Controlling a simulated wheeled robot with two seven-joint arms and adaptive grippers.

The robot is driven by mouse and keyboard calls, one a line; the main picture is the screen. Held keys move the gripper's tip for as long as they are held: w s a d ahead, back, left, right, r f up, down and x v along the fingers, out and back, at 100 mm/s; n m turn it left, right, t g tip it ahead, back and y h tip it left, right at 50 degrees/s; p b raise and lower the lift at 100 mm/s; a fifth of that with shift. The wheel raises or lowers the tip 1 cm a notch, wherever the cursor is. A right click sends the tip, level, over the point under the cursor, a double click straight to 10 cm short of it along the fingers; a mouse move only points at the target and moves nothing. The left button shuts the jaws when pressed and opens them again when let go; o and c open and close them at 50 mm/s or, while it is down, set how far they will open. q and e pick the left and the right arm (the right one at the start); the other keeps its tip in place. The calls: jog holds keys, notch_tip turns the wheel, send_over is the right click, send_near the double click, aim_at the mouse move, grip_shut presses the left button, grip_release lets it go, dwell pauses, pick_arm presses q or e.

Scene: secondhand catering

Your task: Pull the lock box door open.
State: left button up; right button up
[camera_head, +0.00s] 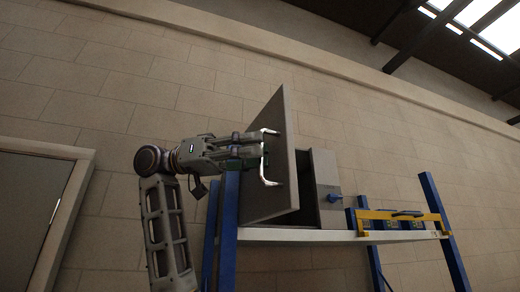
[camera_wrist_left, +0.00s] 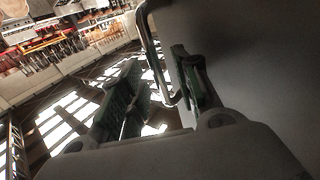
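The lock box (camera_head: 327,180) is a grey box on a raised shelf. Its grey door (camera_head: 287,170) stands swung well open to the left, with a dark gap between door and box. A pale, C-shaped handle (camera_head: 268,182) is on the door's outer face. My left gripper (camera_head: 262,148) is at this handle. In the left wrist view, the handle (camera_wrist_left: 148,32) passes between its two spread fingers, with one finger close to the door (camera_wrist_left: 250,70). The fingers look apart, not clamped on the bar. My right gripper is not in view.
The box rests on a white shelf edge (camera_head: 335,237) between blue posts (camera_head: 445,230). A yellow-and-blue item (camera_head: 405,216) stands to the right. A brick wall is behind; a closed door (camera_head: 32,205) is at far left.

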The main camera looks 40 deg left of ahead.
pick_arm(q)
jog(key=v, duration=1)
jog(key=shift+a, duration=0.1)
dwell(0.5)
